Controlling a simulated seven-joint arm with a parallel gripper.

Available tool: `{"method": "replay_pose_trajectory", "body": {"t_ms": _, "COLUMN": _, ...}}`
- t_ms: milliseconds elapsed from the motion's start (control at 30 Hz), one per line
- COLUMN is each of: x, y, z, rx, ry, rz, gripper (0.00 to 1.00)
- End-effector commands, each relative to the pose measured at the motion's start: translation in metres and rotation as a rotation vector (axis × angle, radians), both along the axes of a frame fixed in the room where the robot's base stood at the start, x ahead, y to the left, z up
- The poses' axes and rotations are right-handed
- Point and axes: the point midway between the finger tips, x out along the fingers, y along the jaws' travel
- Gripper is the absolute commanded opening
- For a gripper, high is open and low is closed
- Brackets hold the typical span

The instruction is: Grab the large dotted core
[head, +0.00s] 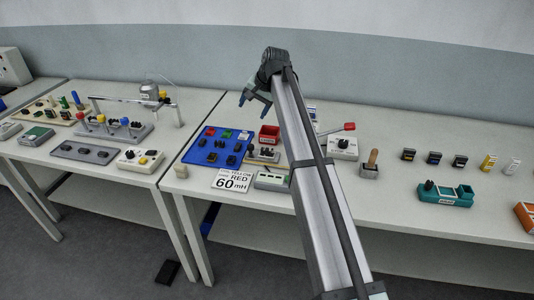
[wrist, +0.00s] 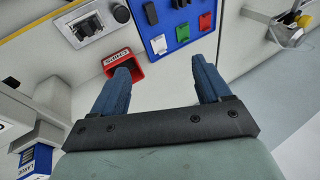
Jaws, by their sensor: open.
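My gripper (head: 254,105) is open and empty, raised above the back of the table near the blue board. Its two blue fingers (wrist: 160,68) are spread apart in the wrist view, with nothing between them. The blue board (head: 205,157) carries several dark parts and green, red and white blocks. It also shows at the top of the wrist view (wrist: 170,22), beyond the fingertips. I cannot tell which part is the large dotted core; no dots are readable at this size.
A red bin (head: 269,131) stands right of the board and shows beside the left finger in the wrist view (wrist: 132,68). A "60 mH" sign (head: 232,181) stands in front. A teal holder (head: 455,200) and small parts lie farther right.

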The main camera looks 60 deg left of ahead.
Motion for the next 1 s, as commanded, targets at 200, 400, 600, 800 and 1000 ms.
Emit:
{"method": "replay_pose_trajectory", "body": {"t_ms": 200, "x": 0.001, "y": -0.025, "z": -0.01, "rx": -0.273, "ry": -0.109, "rz": 0.082, "gripper": 0.77}}
{"method": "replay_pose_trajectory", "body": {"t_ms": 400, "x": 0.012, "y": -0.046, "z": -0.01, "rx": -0.419, "ry": -0.152, "rz": 0.1, "gripper": 0.77}}
{"method": "replay_pose_trajectory", "body": {"t_ms": 600, "x": 0.013, "y": -0.051, "z": -0.019, "rx": -0.444, "ry": -0.158, "rz": 0.103, "gripper": 0.77}}
{"method": "replay_pose_trajectory", "body": {"t_ms": 800, "x": 0.013, "y": -0.051, "z": -0.048, "rx": -0.443, "ry": -0.157, "rz": 0.102, "gripper": 0.77}}
{"method": "replay_pose_trajectory", "body": {"t_ms": 1000, "x": 0.013, "y": -0.051, "z": -0.081, "rx": -0.441, "ry": -0.157, "rz": 0.102, "gripper": 0.77}}
